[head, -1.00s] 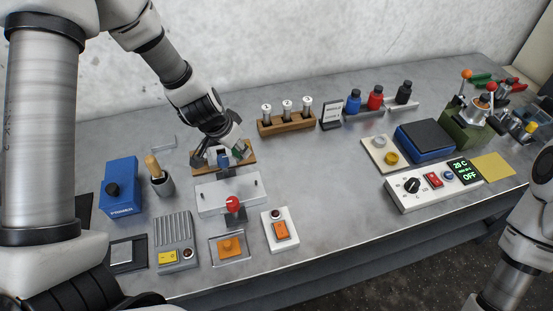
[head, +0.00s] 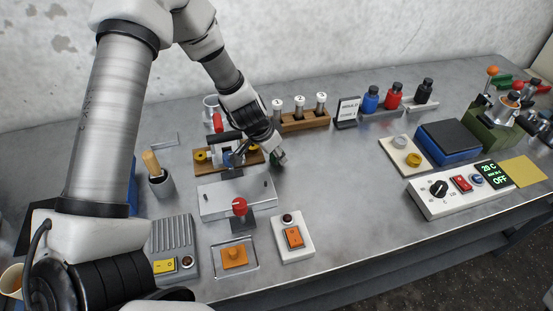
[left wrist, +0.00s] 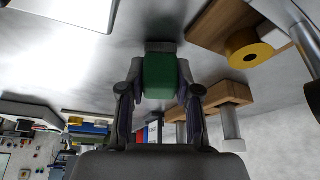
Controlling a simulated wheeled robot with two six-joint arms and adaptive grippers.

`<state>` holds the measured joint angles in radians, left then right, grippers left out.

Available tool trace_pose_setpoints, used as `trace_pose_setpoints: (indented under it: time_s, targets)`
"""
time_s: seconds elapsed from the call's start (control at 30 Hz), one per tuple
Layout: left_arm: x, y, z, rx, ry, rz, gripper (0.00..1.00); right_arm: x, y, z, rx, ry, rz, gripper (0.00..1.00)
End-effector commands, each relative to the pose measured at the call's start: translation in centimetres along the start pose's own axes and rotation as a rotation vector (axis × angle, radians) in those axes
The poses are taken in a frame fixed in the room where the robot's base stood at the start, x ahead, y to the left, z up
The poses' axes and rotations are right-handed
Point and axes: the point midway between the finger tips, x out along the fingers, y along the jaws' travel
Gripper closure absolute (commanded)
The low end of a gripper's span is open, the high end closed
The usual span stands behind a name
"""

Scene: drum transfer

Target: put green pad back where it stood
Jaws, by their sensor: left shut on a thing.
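My left gripper (head: 279,157) is just right of the wooden stand with yellow knobs (head: 202,168), low over the bench. The left wrist view shows its fingers (left wrist: 160,90) shut on the green pad (left wrist: 160,72), one finger on each side. A grey piece lies at the pad's far end. In the head view the pad is mostly hidden by the gripper. I cannot tell whether the pad touches the bench. My right gripper is out of view.
A wooden rack with white-capped vials (head: 305,121) stands behind the gripper. A grey metal block (head: 237,198) and a red-knobbed lever (head: 239,207) are in front to the left. The bench right of the gripper is clear up to the cream panel (head: 404,158).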

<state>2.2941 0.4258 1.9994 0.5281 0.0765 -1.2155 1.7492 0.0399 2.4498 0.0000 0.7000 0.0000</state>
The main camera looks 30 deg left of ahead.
Motion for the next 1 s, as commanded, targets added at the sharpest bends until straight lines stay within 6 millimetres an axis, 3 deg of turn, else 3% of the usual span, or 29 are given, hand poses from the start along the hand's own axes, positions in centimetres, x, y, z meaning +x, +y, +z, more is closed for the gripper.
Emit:
trace_pose_setpoints:
  time_s: [0.23, 0.27, 0.3, 0.67, 0.77, 1.0]
  targets:
    - [0.3, 0.0, 0.1, 0.001, 0.000, 0.000, 1.00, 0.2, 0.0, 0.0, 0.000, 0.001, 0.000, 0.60]
    - [0.1, 0.0, 0.1, 0.001, 0.000, 0.000, 0.57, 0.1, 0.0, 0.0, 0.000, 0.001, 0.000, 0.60]
    - [0.1, 0.0, 0.1, 0.001, 0.000, 0.000, 0.43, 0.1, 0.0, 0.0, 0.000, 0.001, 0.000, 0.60]
    - [-0.4, 0.0, -0.2, 0.000, 0.000, 0.000, 0.42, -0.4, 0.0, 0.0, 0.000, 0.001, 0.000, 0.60]
    - [-1.8, 0.0, -0.3, -0.001, 0.000, 0.001, 0.42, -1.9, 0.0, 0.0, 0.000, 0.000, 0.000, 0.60]
    - [-7.7, 0.0, -0.6, -0.003, 0.000, 0.002, 0.42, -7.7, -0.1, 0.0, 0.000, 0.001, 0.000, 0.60]
